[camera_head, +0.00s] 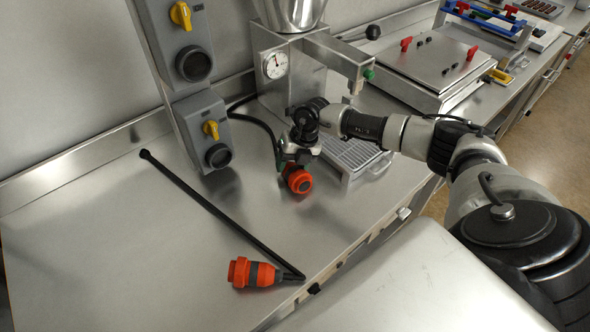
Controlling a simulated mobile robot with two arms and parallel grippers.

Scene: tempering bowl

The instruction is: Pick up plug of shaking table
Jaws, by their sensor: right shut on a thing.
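My right arm reaches in from the right, and my right gripper (297,155) is shut on a red-orange plug (298,180). The plug's round end faces the camera, just in front of the metal machine. A black cable runs from behind that machine toward the held plug. A second red-orange plug with a dark grey band (252,273) lies on the steel counter near its front edge, with a black cable bent beside it. I cannot tell from the picture which plug belongs to the shaking table. My left gripper is not in view.
Two grey socket boxes with yellow switches (210,130) hang on a post at the left. The tempering machine with its gauge (275,66) and grated tray (352,154) stands behind my gripper. A flat metal table with red knobs (430,62) is farther right. The left counter (90,240) is clear.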

